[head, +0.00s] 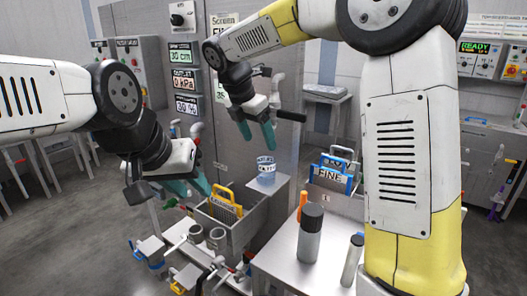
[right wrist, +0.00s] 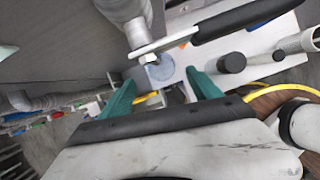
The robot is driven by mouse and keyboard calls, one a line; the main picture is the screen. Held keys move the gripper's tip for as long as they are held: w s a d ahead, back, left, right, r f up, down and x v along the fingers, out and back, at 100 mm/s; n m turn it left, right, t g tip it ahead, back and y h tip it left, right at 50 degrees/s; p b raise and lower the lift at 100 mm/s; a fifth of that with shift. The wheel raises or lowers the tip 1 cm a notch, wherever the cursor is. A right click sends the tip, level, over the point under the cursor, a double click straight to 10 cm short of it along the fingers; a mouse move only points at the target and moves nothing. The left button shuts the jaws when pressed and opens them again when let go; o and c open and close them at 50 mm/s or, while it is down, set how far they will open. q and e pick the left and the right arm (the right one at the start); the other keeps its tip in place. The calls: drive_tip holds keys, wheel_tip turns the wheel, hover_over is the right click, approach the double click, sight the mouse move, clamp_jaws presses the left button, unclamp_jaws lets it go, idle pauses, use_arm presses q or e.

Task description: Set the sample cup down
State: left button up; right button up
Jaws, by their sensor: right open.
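The sample cup (head: 266,171) is a clear bluish cup with a label. It appears upright on a small grey ledge (head: 279,186) by the panel. My right gripper (head: 257,133) is above the cup, apart from it, with its teal fingers spread and nothing between them. In the right wrist view the cup shows as a bluish disc (right wrist: 160,68) beyond the open fingers (right wrist: 163,95), partly hidden by a grey fitting. My left gripper (head: 189,187) is lower left, its two teal fingers apart, beside a grey basin and holding nothing that I can see.
A grey basin (head: 243,226) with a yellow-handled basket (head: 226,203) stands below the ledge. A table (head: 277,262) at right holds a dark-capped bottle (head: 310,235), an orange marker-like item (head: 302,204) and a blue FINE holder (head: 330,175). A dark bar (right wrist: 245,20) crosses near my right gripper.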

drive_tip(key=v, duration=0.3)
drive_tip(key=shift+r, duration=0.25)
